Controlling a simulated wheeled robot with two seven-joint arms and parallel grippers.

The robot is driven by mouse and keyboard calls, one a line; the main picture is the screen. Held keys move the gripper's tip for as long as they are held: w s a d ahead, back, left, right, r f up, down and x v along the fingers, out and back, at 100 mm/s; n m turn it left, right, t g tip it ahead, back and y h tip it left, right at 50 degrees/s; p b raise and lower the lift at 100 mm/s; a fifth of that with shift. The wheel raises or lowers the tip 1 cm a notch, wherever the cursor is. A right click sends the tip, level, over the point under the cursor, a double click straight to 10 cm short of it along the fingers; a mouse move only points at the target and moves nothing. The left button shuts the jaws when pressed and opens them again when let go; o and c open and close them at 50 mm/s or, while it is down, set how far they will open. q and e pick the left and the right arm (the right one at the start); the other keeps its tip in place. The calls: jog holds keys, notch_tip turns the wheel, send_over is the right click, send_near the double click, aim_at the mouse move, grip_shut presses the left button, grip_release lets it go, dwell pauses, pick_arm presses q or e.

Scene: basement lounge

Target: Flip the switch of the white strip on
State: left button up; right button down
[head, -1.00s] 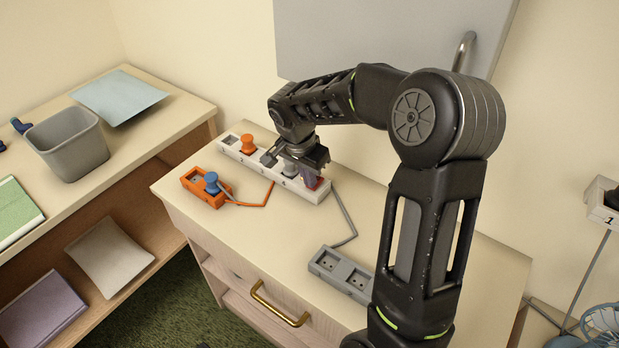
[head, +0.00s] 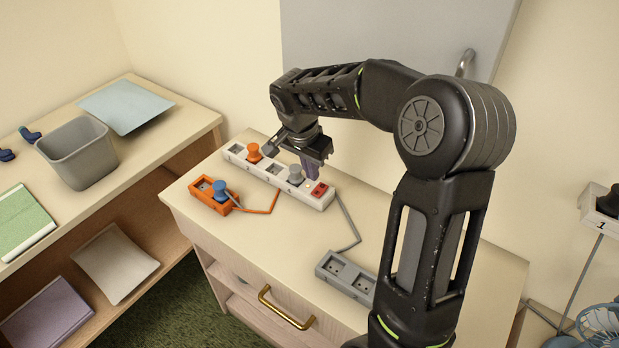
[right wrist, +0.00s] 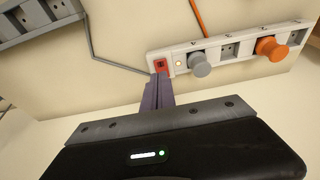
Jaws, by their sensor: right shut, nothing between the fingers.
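The white strip (head: 262,170) lies near the back of the cabinet top, with an orange plug (head: 254,151) and a grey plug (head: 295,176) in its sockets. Its red switch (head: 319,189) is at the right end. In the right wrist view the switch (right wrist: 161,65) shows just beyond my fingertips, beside a small yellowish light (right wrist: 180,63) that looks lit. My right gripper (head: 311,174) is shut and empty, pointing down above and behind the switch end; it appears apart from the strip. The switch's exact tilt is too small to tell. My left gripper is not in view.
An orange strip (head: 204,194) with a blue plug (head: 219,189) lies left of the white strip. A grey strip (head: 346,278) lies nearer the front, its cord running back to the white strip. A grey panel (head: 385,50) is on the wall behind.

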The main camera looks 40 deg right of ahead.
jog(key=a+b+v, duration=0.1)
jog(key=v, duration=0.7)
jog(key=shift+s+a+f, duration=0.15)
jog(key=shift+s+a, duration=0.1)
jog(key=shift+a, duration=0.1)
